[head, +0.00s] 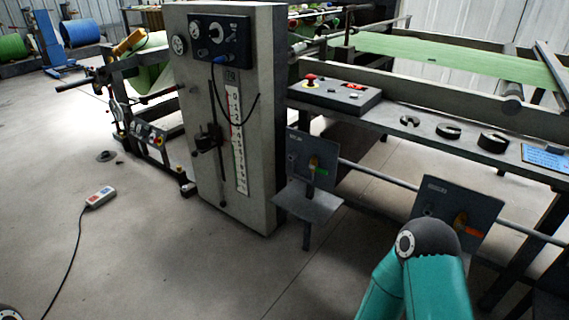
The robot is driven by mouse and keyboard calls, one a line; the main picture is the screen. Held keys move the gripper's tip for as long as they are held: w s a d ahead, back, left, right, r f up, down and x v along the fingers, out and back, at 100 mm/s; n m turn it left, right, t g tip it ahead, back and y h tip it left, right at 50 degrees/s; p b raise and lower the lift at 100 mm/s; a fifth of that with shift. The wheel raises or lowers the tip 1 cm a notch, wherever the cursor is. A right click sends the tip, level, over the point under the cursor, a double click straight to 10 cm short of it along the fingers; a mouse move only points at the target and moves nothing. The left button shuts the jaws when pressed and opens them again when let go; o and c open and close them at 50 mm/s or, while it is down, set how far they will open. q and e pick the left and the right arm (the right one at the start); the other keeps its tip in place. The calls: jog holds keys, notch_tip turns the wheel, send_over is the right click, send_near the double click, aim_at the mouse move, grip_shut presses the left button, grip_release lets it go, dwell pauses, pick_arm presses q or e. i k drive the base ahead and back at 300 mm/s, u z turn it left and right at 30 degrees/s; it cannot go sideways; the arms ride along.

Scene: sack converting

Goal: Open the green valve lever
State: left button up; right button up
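The green valve lever (321,172) is small and sits on a brass-coloured valve body (313,162). The valve is on a dark grey upright plate (299,150), just right of the tall grey cabinet. The lever points to the right and slightly down from the valve body. A bent grey shelf-like plate (308,205) juts out below it. My teal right arm shows at the bottom right, well apart from the green lever. Neither gripper shows, so I cannot see their fingers.
An orange valve lever (474,232) is on a second plate (462,200), partly behind my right arm. A grey pipe (375,174) runs between the plates. The tall cabinet (262,120) stands left. A pendant control (100,196) with cable lies on open floor.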

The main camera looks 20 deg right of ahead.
aim_at(317, 169)
jog(key=u, duration=0.1)
jog(key=i, duration=1.1)
jog(key=z, duration=0.65)
